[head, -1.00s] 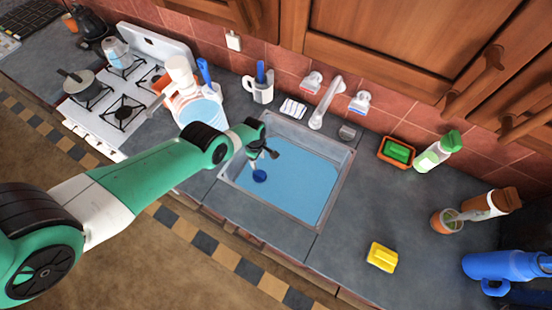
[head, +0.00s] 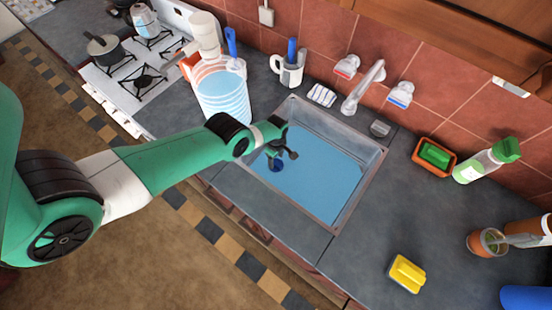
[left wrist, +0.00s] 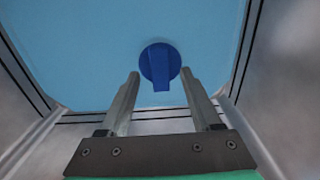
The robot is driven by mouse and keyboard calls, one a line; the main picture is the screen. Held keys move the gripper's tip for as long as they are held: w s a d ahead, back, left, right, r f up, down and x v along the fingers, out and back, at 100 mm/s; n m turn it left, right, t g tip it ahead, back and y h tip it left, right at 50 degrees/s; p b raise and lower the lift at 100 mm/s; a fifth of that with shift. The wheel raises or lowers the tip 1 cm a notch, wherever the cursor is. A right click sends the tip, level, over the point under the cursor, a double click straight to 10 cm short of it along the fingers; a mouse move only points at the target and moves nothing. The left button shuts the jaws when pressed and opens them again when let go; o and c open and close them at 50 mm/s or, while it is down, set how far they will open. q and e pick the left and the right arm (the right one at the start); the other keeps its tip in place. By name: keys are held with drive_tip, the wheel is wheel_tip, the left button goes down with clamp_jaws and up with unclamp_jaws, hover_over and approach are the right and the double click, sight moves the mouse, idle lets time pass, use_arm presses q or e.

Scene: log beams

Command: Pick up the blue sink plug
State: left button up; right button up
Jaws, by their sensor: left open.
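The blue sink plug (head: 276,166) is in the sink (head: 352,196), near its left side, and the water looks light blue around it. In the left wrist view the plug (left wrist: 160,62) is a round blue disc with a raised grip bar. My left gripper (head: 279,155) is over the sink, just above the plug and partly covering it in the head view. In the left wrist view its two fingers (left wrist: 160,76) are apart, one on each side of the plug's lower part, with nothing held. I cannot tell whether they touch it. My right gripper is not in view.
The sink walls stand close to my left gripper. A faucet (head: 362,88) is behind the sink. A yellow sponge (head: 406,273) and a green sponge in an orange dish (head: 434,157) lie to the right. A striped pitcher (head: 221,92) stands at the left.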

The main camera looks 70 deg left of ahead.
sight(276, 163)
use_arm(q)
wheel_tip(276, 163, down, 2)
drive_tip(key=shift+f+b, duration=0.25)
drive_tip(key=shift+b, duration=0.3)
drive_tip(key=shift+r, duration=0.2)
clamp_jaws()
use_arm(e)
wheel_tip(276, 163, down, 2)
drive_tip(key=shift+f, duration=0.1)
use_arm(q)
wheel_tip(276, 163, up, 10)
drive_tip(key=p, duration=1)
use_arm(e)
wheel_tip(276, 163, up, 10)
